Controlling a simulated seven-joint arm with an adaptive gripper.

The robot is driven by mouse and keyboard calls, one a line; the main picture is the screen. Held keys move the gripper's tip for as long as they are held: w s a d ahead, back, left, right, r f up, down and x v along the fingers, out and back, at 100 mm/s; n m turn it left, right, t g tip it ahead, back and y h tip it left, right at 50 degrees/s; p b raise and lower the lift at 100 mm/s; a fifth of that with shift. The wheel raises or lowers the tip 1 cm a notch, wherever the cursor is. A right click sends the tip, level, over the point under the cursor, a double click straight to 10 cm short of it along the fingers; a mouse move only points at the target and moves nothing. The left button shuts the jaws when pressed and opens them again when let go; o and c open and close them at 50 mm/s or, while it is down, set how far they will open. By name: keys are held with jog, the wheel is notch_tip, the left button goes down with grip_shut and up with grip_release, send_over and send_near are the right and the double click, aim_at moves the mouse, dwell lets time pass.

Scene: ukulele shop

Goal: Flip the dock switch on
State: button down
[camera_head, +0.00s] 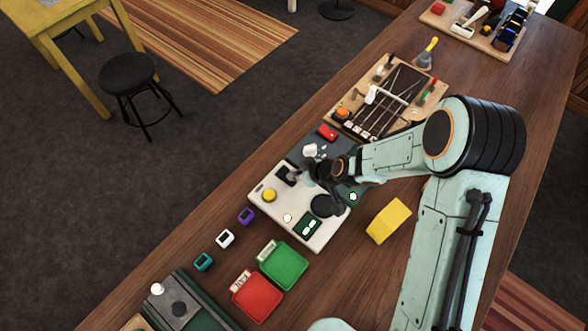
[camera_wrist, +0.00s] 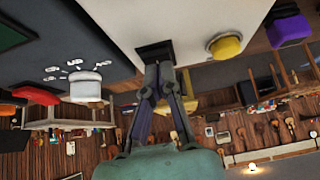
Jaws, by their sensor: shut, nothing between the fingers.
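A white dock panel (camera_head: 263,213) lies on the wooden bench in the head view. A black rocker-like switch (camera_head: 285,175), which appears to be the dock switch, sits near its upper left edge. In the wrist view the black switch (camera_wrist: 155,50) is right at the tips of my gripper (camera_wrist: 162,72). My gripper (camera_head: 303,172) is shut and empty, with its fingertips at or touching the switch; contact is unclear. The fingers partly cover the switch, and its position cannot be told. A yellow button (camera_wrist: 225,45) is beside it on the panel.
A dark panel with a white knob (camera_head: 310,150) and red piece (camera_head: 326,132) adjoins the dock. A yellow block (camera_head: 389,221), green tray (camera_head: 284,265) and red tray (camera_head: 257,297) lie nearby. Small purple (camera_head: 246,216), white (camera_head: 225,239) and teal (camera_head: 203,262) items line the left edge.

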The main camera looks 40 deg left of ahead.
jog(key=shift+a+r, duration=0.1)
jog(key=shift+a, duration=0.05)
jog(key=shift+a+r, duration=0.3)
jog(key=shift+a, duration=0.3)
jog(key=shift+r, duration=0.1)
jog(key=shift+r, duration=0.35)
notch_tip(320, 180, up, 3)
jog(key=d+f+v, duration=0.1)
jog(key=v, duration=0.9)
jog(key=shift+s, duration=0.1)
